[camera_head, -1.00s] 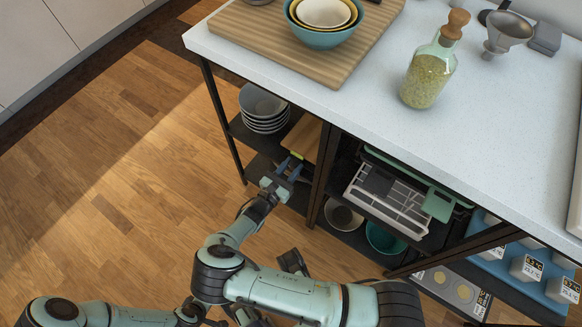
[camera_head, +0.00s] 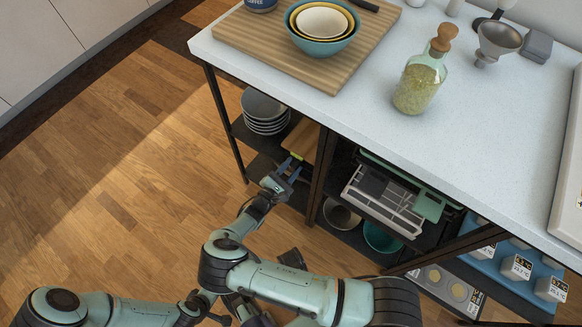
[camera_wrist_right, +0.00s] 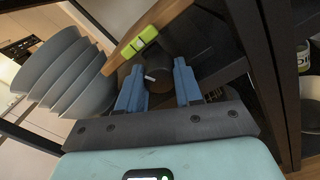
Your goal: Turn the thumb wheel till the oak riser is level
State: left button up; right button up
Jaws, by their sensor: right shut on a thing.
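The oak riser (camera_head: 302,139) is a wooden board in the open shelf under the counter, beside the stacked bowls. It shows as a slanting board in the right wrist view (camera_wrist_right: 150,27), with a yellow-green spirit level (camera_wrist_right: 145,38) on its edge. The camera is tilted, so I cannot tell if it is level. A dark round thumb wheel (camera_wrist_right: 159,79) with a small white mark sits below the board. My right gripper (camera_head: 285,178) reaches into the shelf, its blue fingers on both sides of the wheel, shut on it. My left gripper is mostly hidden behind my right arm.
A stack of grey bowls (camera_head: 264,110) stands close left of the riser. A dark shelf post (camera_head: 324,165) is close on the right. Beyond it are a grey-white rack (camera_head: 383,200) and bowls below. The counter (camera_head: 350,115) overhangs the shelves.

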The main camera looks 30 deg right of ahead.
jog(key=o, duration=1)
jog(key=shift+o, duration=0.2)
jog(key=shift+f, duration=0.1)
